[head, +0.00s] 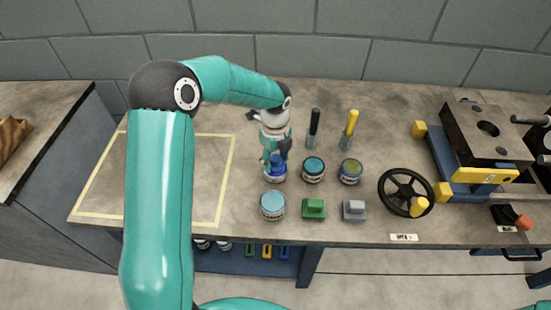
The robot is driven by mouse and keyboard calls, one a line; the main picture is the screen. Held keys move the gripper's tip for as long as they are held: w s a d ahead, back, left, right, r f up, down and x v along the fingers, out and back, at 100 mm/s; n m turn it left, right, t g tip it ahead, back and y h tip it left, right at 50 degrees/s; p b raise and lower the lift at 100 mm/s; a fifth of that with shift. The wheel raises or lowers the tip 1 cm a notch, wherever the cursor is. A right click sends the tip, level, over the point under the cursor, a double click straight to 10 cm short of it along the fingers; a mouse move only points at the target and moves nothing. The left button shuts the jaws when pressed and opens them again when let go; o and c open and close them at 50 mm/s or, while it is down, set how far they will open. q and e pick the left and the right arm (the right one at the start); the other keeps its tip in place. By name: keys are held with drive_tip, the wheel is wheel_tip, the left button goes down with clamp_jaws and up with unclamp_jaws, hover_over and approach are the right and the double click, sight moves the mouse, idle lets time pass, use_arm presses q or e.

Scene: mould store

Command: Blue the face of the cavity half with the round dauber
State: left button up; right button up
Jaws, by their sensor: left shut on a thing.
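My left gripper (275,150) points down over the bench, its fingers shut at a blue round thing (275,172). I cannot tell whether this is the round dauber, a tin, or a dauber in a tin, since the fingers hide its top. A steel block with a round hole (470,120), which looks like a mould half, sits on a blue and yellow fixture (452,165) at the right, well apart from the gripper. I cannot tell for sure that it is the cavity half. My right gripper is out of view.
Tins (313,170) (350,172) (272,206) stand near the gripper. A black-handled brush (314,125) and a yellow-handled one (350,126) stand behind. Green (313,209) and grey (354,211) blocks and a black handwheel (384,189) lie rightward. The yellow-taped area (230,170) looks clear.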

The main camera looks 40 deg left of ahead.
sight(275, 158)
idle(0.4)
use_arm(q)
drive_tip(key=shift+r+p, duration=2.85)
drive_tip(key=shift+r, duration=0.65)
